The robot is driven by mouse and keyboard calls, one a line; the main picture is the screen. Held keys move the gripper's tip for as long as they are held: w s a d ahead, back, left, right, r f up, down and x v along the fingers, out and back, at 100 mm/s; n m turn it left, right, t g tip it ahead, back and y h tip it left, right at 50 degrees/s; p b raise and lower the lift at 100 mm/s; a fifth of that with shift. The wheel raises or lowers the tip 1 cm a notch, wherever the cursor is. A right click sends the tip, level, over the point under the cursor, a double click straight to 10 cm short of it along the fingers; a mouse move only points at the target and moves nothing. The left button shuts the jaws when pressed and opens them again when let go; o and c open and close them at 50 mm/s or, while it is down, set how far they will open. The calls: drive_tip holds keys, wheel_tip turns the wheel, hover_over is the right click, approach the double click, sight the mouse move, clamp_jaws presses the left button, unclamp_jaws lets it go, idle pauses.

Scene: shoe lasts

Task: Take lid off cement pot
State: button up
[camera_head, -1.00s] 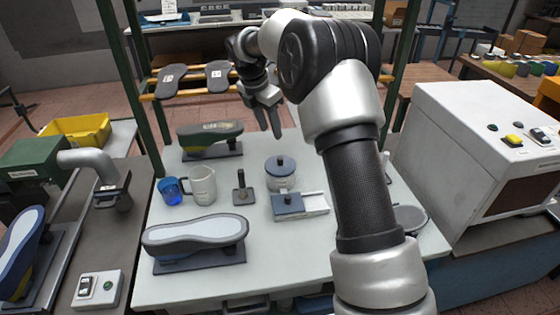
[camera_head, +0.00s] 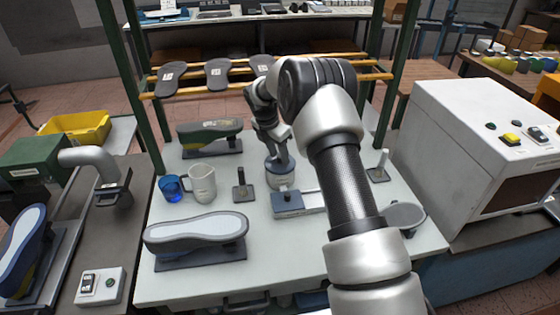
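The cement pot (camera_head: 279,182) is a pale round pot standing upright on the white worktable (camera_head: 330,262), behind a blue-grey block on a white plate. Its blue-grey lid (camera_head: 270,168) is on top, and my gripper partly hides it. My gripper (camera_head: 279,160) points down over the lid, with its fingertips at the lid's knob. The knob is hidden, and I cannot tell whether the fingers are closed on it.
A white jug (camera_head: 203,184) and a blue cup (camera_head: 172,189) stand left of the pot. A small dark stand (camera_head: 242,187) is nearer. A shoe last with a sole (camera_head: 196,230) lies in front.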

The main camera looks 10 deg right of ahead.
drive_tip(key=shift+f, duration=0.1)
drive_tip(key=shift+c, duration=0.4)
clamp_jaws()
